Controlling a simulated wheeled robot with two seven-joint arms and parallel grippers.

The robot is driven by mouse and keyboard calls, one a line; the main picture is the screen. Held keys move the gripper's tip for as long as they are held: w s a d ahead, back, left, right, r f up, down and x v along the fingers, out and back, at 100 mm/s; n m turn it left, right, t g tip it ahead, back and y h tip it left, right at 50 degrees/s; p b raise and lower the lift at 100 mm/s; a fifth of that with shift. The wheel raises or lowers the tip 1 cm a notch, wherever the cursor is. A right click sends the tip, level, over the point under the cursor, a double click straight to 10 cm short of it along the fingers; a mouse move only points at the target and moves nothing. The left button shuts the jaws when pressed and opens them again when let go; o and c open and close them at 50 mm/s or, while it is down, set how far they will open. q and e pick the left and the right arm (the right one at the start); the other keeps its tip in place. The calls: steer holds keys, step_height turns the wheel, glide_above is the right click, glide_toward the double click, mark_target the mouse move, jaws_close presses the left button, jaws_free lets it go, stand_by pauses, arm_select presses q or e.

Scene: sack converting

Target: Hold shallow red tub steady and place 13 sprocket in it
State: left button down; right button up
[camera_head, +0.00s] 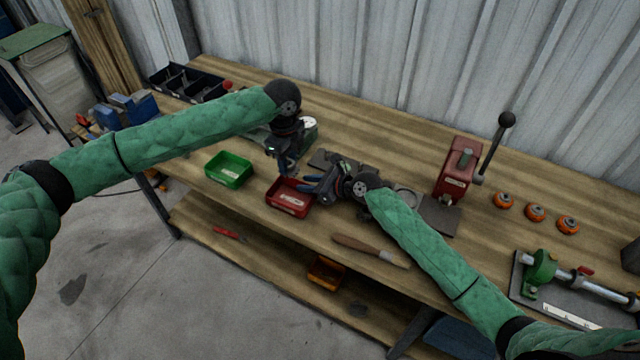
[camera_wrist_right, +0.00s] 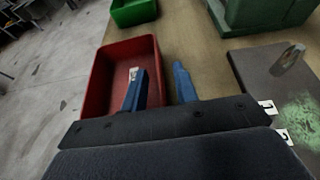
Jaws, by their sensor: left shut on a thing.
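The shallow red tub (camera_head: 290,208) sits on the bench near its front edge; it also shows in the right wrist view (camera_wrist_right: 93,100). Its visible floor looks bare except for a pale label. My right gripper (camera_head: 303,184) is open at the tub's right rear. In the right wrist view its two blue fingers (camera_wrist_right: 160,80) are apart, one over the tub and one beyond its side wall. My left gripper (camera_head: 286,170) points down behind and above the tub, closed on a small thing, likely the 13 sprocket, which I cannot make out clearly.
A green tub (camera_head: 229,170) stands left of the red one. A brush (camera_head: 370,250) lies to the right along the front edge. A red press (camera_head: 457,172), several orange round parts (camera_head: 535,212) and a green clamp fixture (camera_head: 541,270) stand further right. A dark divided bin (camera_head: 190,84) is at back left.

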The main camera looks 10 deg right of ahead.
steer(key=shift+x, duration=0.95)
steer(key=shift+s, duration=0.1)
jaws_close()
